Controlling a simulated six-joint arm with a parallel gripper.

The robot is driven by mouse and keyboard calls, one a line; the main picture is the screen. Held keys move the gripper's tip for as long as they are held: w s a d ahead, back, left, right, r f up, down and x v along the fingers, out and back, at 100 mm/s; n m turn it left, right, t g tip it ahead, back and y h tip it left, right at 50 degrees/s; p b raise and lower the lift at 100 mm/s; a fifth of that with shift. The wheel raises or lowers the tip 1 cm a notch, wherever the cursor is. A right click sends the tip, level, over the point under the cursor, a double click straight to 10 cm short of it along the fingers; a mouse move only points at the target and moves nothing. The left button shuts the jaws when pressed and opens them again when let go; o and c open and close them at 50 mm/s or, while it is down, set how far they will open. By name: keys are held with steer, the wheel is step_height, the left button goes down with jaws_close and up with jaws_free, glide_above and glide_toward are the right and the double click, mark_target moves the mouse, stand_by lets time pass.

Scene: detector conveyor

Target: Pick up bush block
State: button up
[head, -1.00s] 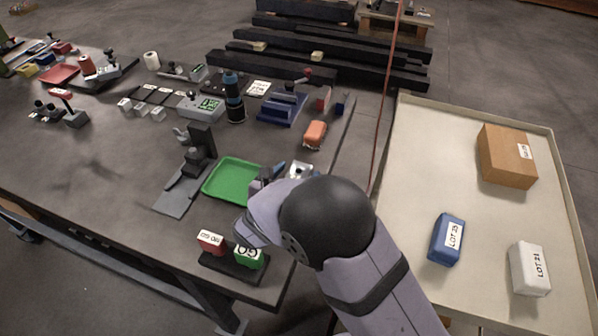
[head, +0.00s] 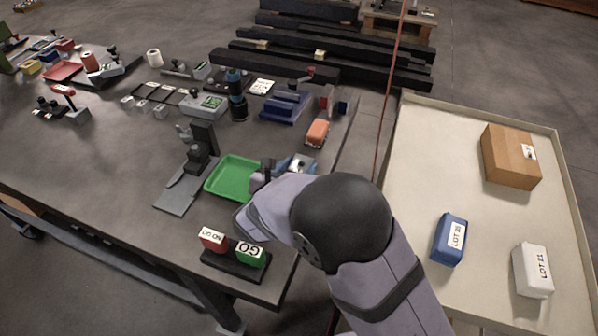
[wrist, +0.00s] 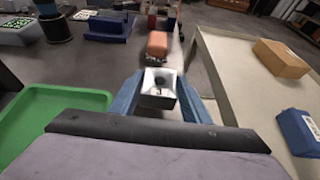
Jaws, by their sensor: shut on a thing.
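The bush block is a small silvery metal block (wrist: 160,88) with a dark round hole in its face. It sits between the two blue fingers of my gripper (wrist: 160,100) in the wrist view, and the fingers are shut on it. In the head view the block (head: 303,161) and the gripper (head: 290,166) show just right of the green tray, partly hidden by my wrist. The block appears to be a little above the table, but its underside is hidden.
The green tray (head: 222,184) is close on the left. An orange block (head: 317,132) and a blue fixture (head: 285,106) lie beyond. Red and green signed blocks (head: 231,247) stand near the front edge. Right is a pale bench (head: 480,210) with a carton and lot-labelled blocks.

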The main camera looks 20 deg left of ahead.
mark_target(301, 168)
step_height(301, 168, up, 8)
steer(key=shift+r+b, duration=0.1)
steer(key=shift+b, duration=0.4)
steer(key=shift+w+d+f+b, duration=0.1)
steer(key=shift+f+b, duration=0.5)
steer(key=shift+b, duration=0.1)
steer(key=b, duration=0.2)
steer(key=shift+w+d+f+b, duration=0.2)
steer(key=shift+f+b, duration=0.1)
steer(key=shift+f, duration=0.1)
steer(key=b, duration=0.3)
steer(key=shift+w+d+r, duration=0.2)
steer(key=shift+r, duration=0.05)
steer(key=s+a+r+n+g+y+b, duration=0.1)
steer(key=s+a+n+g+y+b, duration=0.1)
steer(key=s+a+n+y, duration=0.2)
steer(key=s+a+r+n+g+y+b, duration=0.1)
steer(key=a+n+y, duration=0.4)
steer(key=a, duration=0.5)
steer(key=shift+s+a+g+y+b, duration=0.2)
steer(key=shift+s+g+y+b, duration=0.3)
steer(key=shift+s+b, duration=0.65)
steer(key=shift+s, duration=0.25)
